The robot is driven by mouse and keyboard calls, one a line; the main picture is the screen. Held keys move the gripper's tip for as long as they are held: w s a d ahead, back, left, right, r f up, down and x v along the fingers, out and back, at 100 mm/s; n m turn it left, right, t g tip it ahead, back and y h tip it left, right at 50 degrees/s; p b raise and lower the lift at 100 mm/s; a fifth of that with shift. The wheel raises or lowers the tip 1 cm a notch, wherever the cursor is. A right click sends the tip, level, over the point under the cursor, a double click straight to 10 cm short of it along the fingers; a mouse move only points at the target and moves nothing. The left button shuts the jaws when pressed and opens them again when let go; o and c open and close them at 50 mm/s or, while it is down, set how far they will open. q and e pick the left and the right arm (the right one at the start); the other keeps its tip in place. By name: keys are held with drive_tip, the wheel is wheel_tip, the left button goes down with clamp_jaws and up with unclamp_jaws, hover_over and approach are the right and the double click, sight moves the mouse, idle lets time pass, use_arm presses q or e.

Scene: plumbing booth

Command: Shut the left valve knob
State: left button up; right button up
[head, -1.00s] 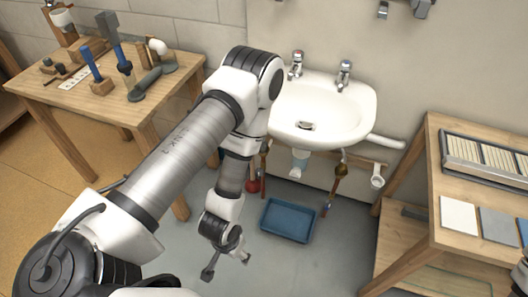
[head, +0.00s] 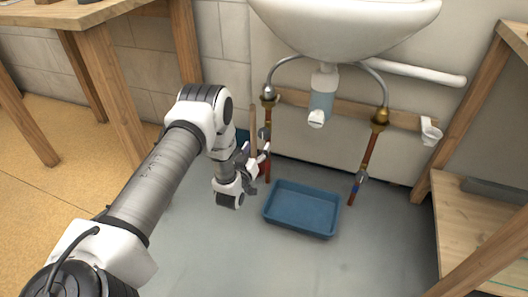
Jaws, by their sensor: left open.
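The left valve knob (head: 264,134) is a small grey part on the left copper supply pipe (head: 267,172), below a brass fitting under the sink. My left gripper (head: 261,160) is open just below and beside this knob, with its fingers pointing right towards the pipe. The fingers cover part of the pipe, and I cannot tell whether they touch it. The right pipe (head: 369,152) has its own valve (head: 361,177) lower down. My right gripper is out of view.
A blue tray (head: 302,208) lies on the floor between the pipes. The white sink (head: 345,25) and its trap (head: 321,100) are above. A wooden stick (head: 253,125) stands behind my gripper. Wooden tables flank the space at left (head: 103,75) and right (head: 480,215).

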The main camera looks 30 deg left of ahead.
sight(263, 137)
use_arm(q)
drive_tip(key=b+x, duration=0.3)
drive_tip(key=x, duration=0.4)
drive_tip(key=shift+b, duration=0.3)
drive_tip(key=shift+w+r, duration=0.1)
drive_tip(key=shift+w, duration=0.05)
drive_tip(key=shift+r, duration=0.1)
drive_tip(key=c, duration=1.2)
